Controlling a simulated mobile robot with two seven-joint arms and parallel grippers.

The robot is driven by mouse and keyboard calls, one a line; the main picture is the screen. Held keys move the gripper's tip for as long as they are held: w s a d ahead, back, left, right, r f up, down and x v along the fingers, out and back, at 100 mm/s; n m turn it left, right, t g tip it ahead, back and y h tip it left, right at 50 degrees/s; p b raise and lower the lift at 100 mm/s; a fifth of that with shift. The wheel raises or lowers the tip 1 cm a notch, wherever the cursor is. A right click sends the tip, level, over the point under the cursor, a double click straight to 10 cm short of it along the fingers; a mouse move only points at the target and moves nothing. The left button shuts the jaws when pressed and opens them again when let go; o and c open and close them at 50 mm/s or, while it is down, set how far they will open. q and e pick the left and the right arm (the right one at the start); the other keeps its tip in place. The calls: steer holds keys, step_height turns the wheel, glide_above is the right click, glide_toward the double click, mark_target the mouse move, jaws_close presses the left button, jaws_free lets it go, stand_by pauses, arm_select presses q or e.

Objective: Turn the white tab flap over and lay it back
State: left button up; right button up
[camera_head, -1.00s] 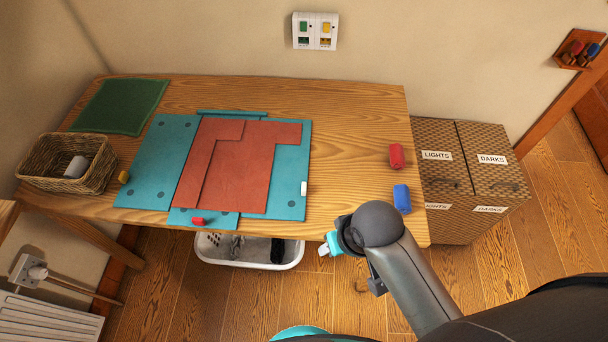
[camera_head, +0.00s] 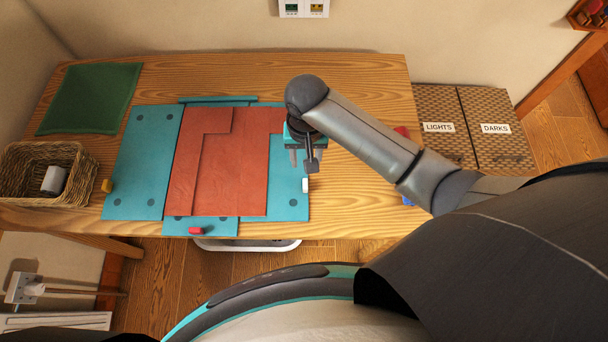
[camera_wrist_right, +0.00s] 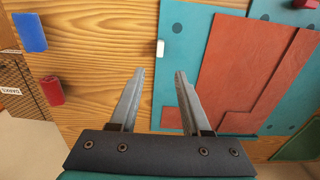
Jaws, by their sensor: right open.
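The white tab (camera_head: 305,185) sits on the right edge of the teal board's right panel (camera_head: 288,202), near its front corner; it also shows in the right wrist view (camera_wrist_right: 160,48). The panel lies flat on the table, partly under a folded red garment (camera_head: 235,175). My right gripper (camera_head: 306,160) is open and empty, above the panel's right edge, just behind the tab in the head view. In the right wrist view the tab appears beyond the open fingertips (camera_wrist_right: 160,72), roughly in line with the gap between them. My left gripper is not in view.
A red tab (camera_head: 196,231) is on the board's front flap and a yellow tab (camera_head: 106,186) on its left panel (camera_head: 145,165). A wicker basket (camera_head: 20,165) and green cloth (camera_head: 90,97) lie left. Blue (camera_wrist_right: 30,32) and red (camera_wrist_right: 52,90) blocks stand right of the board.

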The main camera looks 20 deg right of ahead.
steer(key=b, duration=0.1)
glide_above(306, 184)
step_height(306, 184, down, 6)
steer(key=shift+r, duration=0.15)
step_height(306, 184, down, 6)
steer(key=shift+w+f+b, duration=0.1)
steer(key=shift+f+b, duration=0.05)
steer(key=shift+b, duration=0.8)
steer(key=shift+f, duration=0.5)
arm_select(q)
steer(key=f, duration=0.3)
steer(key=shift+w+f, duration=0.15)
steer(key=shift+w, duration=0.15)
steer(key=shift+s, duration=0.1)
arm_select(e)
steer(key=shift+c, duration=0.2)
jaws_close()
